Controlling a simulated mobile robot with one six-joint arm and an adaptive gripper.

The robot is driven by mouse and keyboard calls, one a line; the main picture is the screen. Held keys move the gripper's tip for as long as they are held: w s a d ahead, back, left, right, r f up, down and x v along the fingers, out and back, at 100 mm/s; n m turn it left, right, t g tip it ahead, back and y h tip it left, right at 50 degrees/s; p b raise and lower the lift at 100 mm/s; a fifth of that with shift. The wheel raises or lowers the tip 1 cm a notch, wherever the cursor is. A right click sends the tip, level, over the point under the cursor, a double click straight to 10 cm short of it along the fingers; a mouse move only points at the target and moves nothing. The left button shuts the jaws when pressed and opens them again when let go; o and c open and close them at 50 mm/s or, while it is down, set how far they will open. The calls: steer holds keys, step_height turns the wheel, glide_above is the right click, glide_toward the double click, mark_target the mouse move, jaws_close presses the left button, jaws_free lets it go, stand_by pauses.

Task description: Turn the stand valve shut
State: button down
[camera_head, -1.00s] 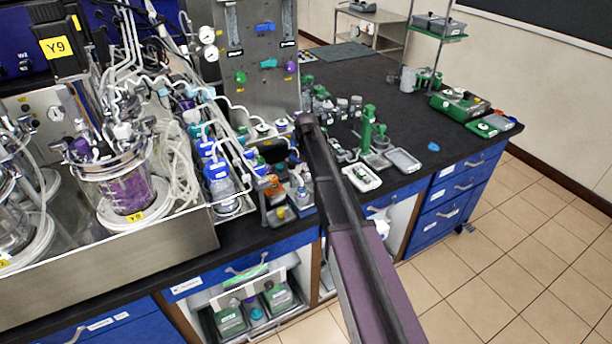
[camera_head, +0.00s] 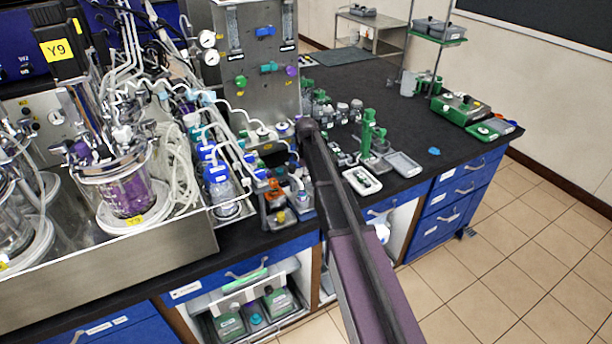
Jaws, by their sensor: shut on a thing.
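My arm crosses the middle of the head view from the bottom edge up to a dark rounded joint beside the metal panel. My gripper cannot be made out; the arm and the crowded bench seem to hide it. I cannot tell for certain which part is the stand valve. A small stand with an orange part (camera_head: 273,190) sits at the bench's front edge, just left of my arm. The upright metal panel (camera_head: 238,100) carries a green knob (camera_head: 240,82), a teal handle (camera_head: 269,68) and a purple knob (camera_head: 291,71).
Glass reactor vessels (camera_head: 115,185) with tubing stand in a metal tray at left. Blue-capped bottles (camera_head: 217,185) crowd near the stand. A green stand (camera_head: 368,132) and shallow trays (camera_head: 403,164) lie right of my arm. The dark bench top (camera_head: 360,80) is clear farther back.

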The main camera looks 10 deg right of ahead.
steer(key=shift+m, duration=0.4)
steer(key=m, duration=0.8)
steer(key=shift+d+m, duration=0.1)
steer(key=shift+m, duration=0.3)
steer(key=m, duration=0.4)
steer(key=shift+s+m, duration=0.1)
steer(key=shift+m, duration=2.1)
steer(key=shift+d, duration=0.1)
steer(key=shift+c, duration=1.5)
jaws_free()
